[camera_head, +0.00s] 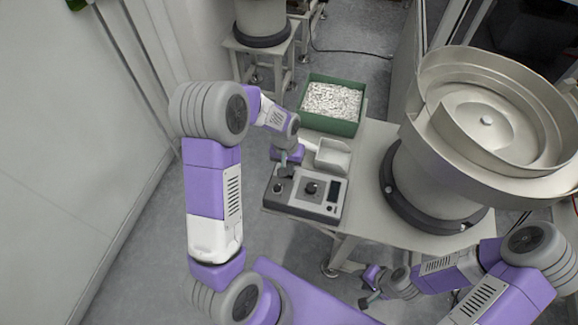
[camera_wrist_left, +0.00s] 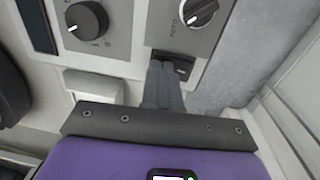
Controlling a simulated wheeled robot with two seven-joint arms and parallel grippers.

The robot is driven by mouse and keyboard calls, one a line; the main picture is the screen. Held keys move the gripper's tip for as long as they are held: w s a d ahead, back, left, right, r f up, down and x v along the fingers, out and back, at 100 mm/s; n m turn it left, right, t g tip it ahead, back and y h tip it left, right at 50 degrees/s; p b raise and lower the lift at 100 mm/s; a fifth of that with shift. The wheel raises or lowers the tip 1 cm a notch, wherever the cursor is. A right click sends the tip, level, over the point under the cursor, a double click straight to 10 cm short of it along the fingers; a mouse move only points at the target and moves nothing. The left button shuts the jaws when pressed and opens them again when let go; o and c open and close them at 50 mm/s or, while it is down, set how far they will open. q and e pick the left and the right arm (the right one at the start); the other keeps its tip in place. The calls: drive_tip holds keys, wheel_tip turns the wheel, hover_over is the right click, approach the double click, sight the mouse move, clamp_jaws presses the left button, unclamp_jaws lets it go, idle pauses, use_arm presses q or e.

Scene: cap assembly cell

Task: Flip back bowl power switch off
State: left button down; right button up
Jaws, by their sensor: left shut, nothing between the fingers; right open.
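The control box (camera_head: 305,194) sits on the table's left end, with a round dial, a smaller knob and a dark display. In the left wrist view its panel shows the dial (camera_wrist_left: 87,20), the selector knob (camera_wrist_left: 197,12) and a dark power switch (camera_wrist_left: 184,66). My left gripper (camera_head: 286,162) is shut and empty at the box's far left edge. In the left wrist view its fingertips (camera_wrist_left: 163,66) are right beside the switch and partly cover it; I cannot tell whether they touch or which way it is set. My right gripper (camera_head: 368,291) is open and empty, low in front of the table.
A large bowl feeder (camera_head: 440,180) stands on the table (camera_head: 375,150) at the right. A white scoop-like tray (camera_head: 333,157) and a green bin (camera_head: 333,127) of white parts lie behind the box. Another feeder (camera_head: 262,20) stands farther back. A wall is at the left.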

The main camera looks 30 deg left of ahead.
use_arm(q)
drive_tip(key=shift+s+a, duration=0.1)
drive_tip(key=shift+s+a+r, duration=0.1)
drive_tip(key=shift+s+a, duration=0.05)
drive_tip(key=shift+a, duration=0.55)
drive_tip(key=shift+r, duration=0.1)
drive_tip(key=r+p, duration=0.4)
drive_tip(key=shift+d+r, duration=0.1)
drive_tip(key=shift+d, duration=0.15)
wheel_tip(320, 180, up, 10)
drive_tip(key=d+p, duration=0.1)
drive_tip(key=shift+w+f+p, duration=0.2)
drive_tip(key=shift+p, duration=0.2)
